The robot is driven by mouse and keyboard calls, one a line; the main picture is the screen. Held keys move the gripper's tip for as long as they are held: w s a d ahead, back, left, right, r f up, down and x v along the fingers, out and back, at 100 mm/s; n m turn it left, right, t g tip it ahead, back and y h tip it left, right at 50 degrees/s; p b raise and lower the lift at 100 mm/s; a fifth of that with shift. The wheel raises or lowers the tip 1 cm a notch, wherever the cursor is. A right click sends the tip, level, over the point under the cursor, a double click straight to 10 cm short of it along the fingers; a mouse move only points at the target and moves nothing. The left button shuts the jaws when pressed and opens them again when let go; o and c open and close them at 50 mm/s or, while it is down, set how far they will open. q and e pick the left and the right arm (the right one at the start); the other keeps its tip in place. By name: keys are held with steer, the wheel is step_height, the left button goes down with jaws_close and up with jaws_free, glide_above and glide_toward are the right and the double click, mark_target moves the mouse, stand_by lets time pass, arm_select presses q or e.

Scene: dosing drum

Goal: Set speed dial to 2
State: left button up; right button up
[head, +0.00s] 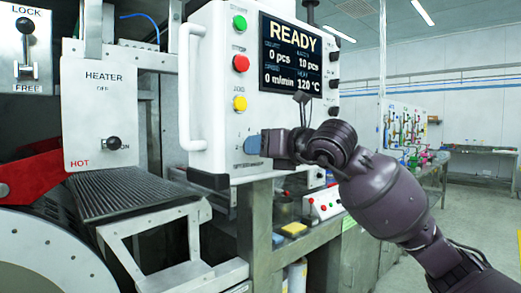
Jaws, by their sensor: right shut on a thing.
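The speed dial (253,145) is a blue knob low on the front of the white control panel (217,100). Part of it shows at the left of my right gripper, and small printed marks surround it. My right gripper (264,144) is shut on the dial, with its arm coming in from the right. The gripper hides much of the dial, and the setting cannot be read. The screen (298,55) reads READY, 0 pcs, 10 pcs, 0 m/min and 120 °C. My left gripper is not in view.
Green (239,23), red (241,63) and yellow (239,103) buttons sit above the dial. A white handle (185,90) stands out at the panel's left. The heater panel (99,110) and a lock lever (25,45) are further left. Open floor lies at the right.

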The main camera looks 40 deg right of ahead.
steer(key=n+h+b, duration=0.1)
steer(key=n+b, duration=0.1)
steer(key=n, duration=0.5)
steer(key=shift+a+n, duration=0.1)
steer(key=shift+n, duration=0.3)
stand_by(0.5)
steer(key=o, duration=0.9)
